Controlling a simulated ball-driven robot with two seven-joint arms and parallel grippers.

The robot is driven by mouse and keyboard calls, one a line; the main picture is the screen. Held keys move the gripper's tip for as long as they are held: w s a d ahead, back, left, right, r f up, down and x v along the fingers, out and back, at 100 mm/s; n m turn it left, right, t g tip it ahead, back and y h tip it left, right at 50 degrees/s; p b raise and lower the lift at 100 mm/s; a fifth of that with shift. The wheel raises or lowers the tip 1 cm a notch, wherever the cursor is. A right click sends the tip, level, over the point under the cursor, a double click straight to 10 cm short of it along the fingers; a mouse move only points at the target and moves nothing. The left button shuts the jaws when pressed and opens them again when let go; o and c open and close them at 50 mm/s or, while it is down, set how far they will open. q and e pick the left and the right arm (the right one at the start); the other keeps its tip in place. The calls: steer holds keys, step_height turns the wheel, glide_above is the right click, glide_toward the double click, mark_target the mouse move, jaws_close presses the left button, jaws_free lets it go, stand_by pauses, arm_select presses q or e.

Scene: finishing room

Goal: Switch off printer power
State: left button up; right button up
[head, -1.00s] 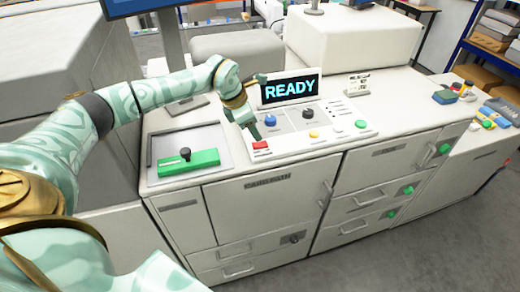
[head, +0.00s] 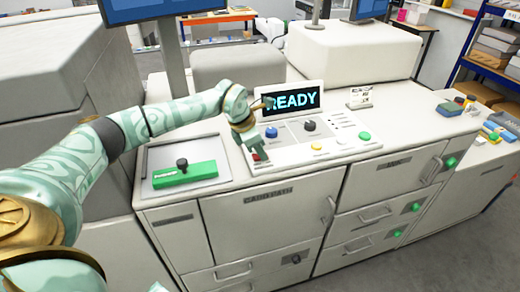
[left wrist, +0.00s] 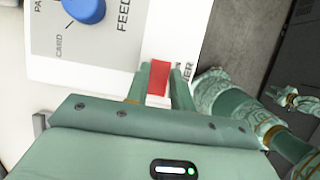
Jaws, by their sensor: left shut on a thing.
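The printer's control panel (head: 300,145) has a tilted display (head: 292,99) lit with the word READY. A red switch (head: 256,156) sits at the panel's left front corner, mostly hidden by my left gripper (head: 253,153) in the head view. In the left wrist view the red switch (left wrist: 158,78) lies between the two fingers of my left gripper (left wrist: 160,85), which are shut on it. A label beside it is partly covered; only "ER" shows. My right gripper (left wrist: 290,98) appears small at the right edge of the left wrist view; its finger gap is unclear.
A blue knob (head: 271,132) marked FEED in the wrist view and a dark knob (head: 309,126) are close by. A green block with a black knob (head: 185,174) lies in a recessed tray to the left. Cabinet doors and drawers below are closed.

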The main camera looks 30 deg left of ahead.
arm_select(q)
steer(key=b, duration=0.1)
steer(key=f+t+h+b, duration=0.1)
steer(key=b, duration=0.1)
steer(key=shift+s+a+t+h, duration=0.25)
steer(key=shift+s+t+h, duration=0.05)
steer(key=shift+s, duration=0.05)
steer(key=shift+r, duration=0.4)
steer(key=o, duration=1)
arm_select(e)
step_height(320, 180, down, 3)
steer(key=shift+s, duration=0.15)
arm_select(q)
steer(key=shift+r, duration=0.1)
